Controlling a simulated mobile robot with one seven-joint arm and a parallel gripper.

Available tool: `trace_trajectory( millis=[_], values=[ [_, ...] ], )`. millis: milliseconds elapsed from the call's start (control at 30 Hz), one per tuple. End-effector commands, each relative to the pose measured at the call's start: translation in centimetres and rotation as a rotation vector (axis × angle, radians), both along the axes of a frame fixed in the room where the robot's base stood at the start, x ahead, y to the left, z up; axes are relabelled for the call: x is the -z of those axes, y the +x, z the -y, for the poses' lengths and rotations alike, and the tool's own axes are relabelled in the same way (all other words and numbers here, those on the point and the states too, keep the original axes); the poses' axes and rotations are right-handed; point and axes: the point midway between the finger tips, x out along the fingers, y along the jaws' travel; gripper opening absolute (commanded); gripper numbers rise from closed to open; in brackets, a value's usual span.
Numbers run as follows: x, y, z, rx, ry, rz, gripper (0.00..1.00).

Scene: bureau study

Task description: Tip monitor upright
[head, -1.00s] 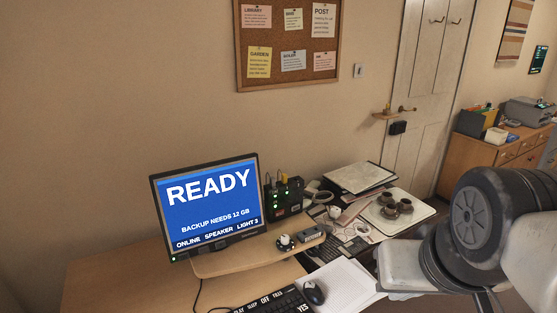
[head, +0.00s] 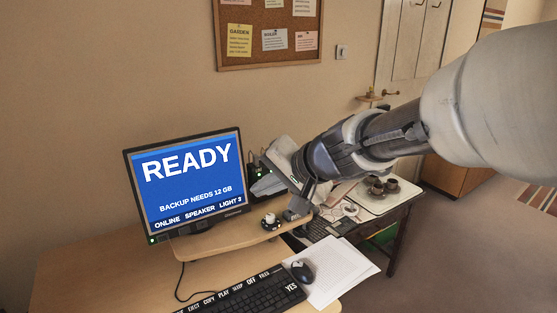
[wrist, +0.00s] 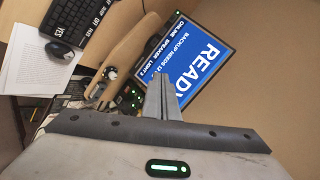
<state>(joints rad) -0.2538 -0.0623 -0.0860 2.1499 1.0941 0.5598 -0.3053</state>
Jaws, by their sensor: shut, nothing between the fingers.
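The monitor (head: 187,181) stands on a wooden riser at the left of the desk in the head view. Its blue screen reads READY, and its top edge slopes up to the right in the picture. It also shows in the wrist view (wrist: 203,62), turned on its side by the camera angle.
The riser (head: 215,246) holds a small knob device (head: 270,221). A keyboard (head: 250,293), mouse (head: 302,271) and paper (head: 340,270) lie in front. A tray (head: 385,202) with cups stands at right. A corkboard (head: 268,55) hangs behind.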

Motion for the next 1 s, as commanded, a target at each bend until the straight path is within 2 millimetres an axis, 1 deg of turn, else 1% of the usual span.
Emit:
trace_trajectory(
  millis=[33, 67, 100, 167, 200, 300, 400, 500, 667, 767, 1000],
  values=[
    [4.1, 2.8, -1.7, 0.050, 0.055, -0.031, 0.00],
    [5.6, 4.4, -2.6, 0.088, 0.088, -0.044, 0.00],
    [7.6, 6.4, -3.5, 0.141, 0.126, -0.062, 0.00],
    [10.8, 9.0, -4.6, 0.218, 0.168, -0.089, 0.00],
    [12.9, 10.5, -5.2, 0.268, 0.189, -0.109, 0.00],
    [17.6, 13.0, -6.2, 0.371, 0.221, -0.151, 0.00],
    [20.5, 14.3, -6.6, 0.441, 0.236, -0.178, 0.00],
    [21.9, 14.8, -6.8, 0.473, 0.241, -0.192, 0.00],
    [22.8, 15.8, -7.4, 0.481, 0.243, -0.196, 0.00],
    [23.9, 16.9, -8.2, 0.479, 0.242, -0.196, 0.00],
    [27.0, 20.3, -10.5, 0.479, 0.244, -0.197, 0.00]
  ],
)
